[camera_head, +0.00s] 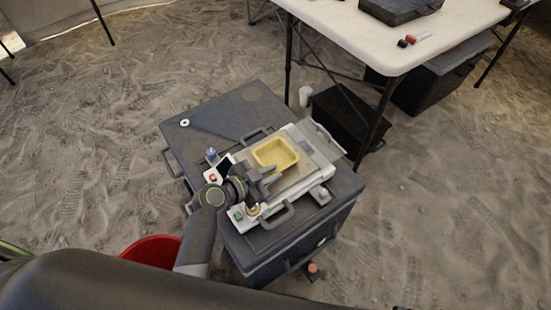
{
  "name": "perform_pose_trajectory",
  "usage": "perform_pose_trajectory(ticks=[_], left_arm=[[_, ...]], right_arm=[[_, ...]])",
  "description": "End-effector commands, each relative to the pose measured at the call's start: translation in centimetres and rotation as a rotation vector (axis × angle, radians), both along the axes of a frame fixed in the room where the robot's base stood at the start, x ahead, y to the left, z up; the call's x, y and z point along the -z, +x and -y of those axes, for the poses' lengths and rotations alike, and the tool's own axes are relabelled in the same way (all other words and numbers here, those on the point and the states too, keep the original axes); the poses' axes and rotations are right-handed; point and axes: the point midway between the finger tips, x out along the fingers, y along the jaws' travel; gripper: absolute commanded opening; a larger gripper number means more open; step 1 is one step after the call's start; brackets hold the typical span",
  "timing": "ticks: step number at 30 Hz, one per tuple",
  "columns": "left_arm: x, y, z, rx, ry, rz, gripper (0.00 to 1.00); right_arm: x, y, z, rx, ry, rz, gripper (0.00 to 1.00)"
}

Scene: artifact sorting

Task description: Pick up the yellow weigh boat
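The yellow weigh boat (284,163) is a shallow, open tray and looks empty. It sits on the flat plate of a white and grey scale (320,151), on top of a dark grey case (243,97). My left gripper (275,175) is just in front of the boat's near edge, low over the scale. Its two fingers look spread apart with nothing between them. I cannot tell whether a finger touches the boat. My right gripper is not in view.
A small blue-topped item (211,155) and a white ring (184,122) are on the case. A red bucket (150,250) stands at lower left. A white table (400,42) and black bins are at upper right. Sandy ground is clear at left and right.

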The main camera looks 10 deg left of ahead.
Motion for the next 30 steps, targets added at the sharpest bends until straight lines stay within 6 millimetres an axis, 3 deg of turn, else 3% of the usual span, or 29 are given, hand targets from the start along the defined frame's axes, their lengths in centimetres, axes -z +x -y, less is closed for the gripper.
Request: perform_pose_trajectory(ticks=[11,19,23,30], left_arm=[[1.8,3.6,2.9,0.000,-0.001,0.001,0.14],[2.0,3.8,3.1,0.000,0.000,0.000,0.14],[1.9,3.8,3.1,0.000,0.000,0.000,0.00],[1.9,3.8,3.1,0.000,0.000,0.000,0.00]], right_arm=[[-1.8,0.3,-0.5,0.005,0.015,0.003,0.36],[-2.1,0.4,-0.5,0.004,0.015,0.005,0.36],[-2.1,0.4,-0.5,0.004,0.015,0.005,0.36],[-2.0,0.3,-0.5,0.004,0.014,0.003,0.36]])
